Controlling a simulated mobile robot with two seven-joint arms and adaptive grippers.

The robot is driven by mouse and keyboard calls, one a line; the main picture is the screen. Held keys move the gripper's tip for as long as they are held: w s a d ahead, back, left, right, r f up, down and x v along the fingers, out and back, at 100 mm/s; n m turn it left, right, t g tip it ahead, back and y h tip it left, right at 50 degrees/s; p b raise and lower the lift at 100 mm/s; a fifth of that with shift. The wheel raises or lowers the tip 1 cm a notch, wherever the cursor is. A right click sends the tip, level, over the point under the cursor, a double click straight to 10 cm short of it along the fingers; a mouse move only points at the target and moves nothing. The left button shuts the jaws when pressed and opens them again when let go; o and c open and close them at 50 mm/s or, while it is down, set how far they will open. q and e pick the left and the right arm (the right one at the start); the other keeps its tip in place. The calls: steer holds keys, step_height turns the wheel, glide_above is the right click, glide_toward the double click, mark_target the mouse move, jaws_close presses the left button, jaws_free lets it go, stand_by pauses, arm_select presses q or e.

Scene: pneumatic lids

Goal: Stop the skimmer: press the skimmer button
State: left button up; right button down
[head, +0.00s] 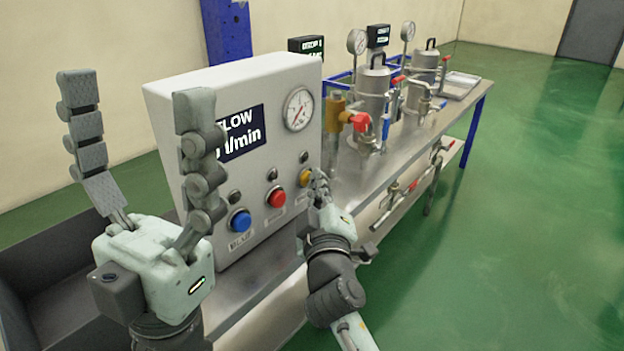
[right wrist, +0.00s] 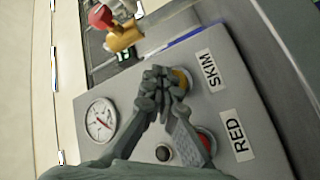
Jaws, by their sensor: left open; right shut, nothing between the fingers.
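The yellow skimmer button (head: 305,177) is at the right end of the button row on the grey control panel (head: 270,85). In the right wrist view the yellow button (right wrist: 184,78) is beside the "SKIM" label (right wrist: 207,72) and partly hidden by my fingers. My right gripper (head: 318,178) is shut and empty, with its fingertips (right wrist: 162,78) right at the yellow button. I cannot tell whether they touch it or whether it is pushed in. My left gripper (head: 135,90) is open and empty, raised in front of the panel's left part and hiding some of its display.
A red button (head: 277,197) and a blue button (head: 240,220) sit left of the yellow one. A gauge (head: 298,109) is above. Valves with red handles (head: 360,121) and steel vessels (head: 373,90) stand on the bench behind. The green floor on the right is clear.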

steer(key=shift+s+a+f, duration=0.15)
steer(key=shift+s+f, duration=0.1)
steer(key=shift+f, duration=0.3)
steer(key=s+d+p, duration=0.1)
steer(key=s+d, duration=0.2)
steer(key=d, duration=0.2)
steer(key=shift+s+r, duration=0.15)
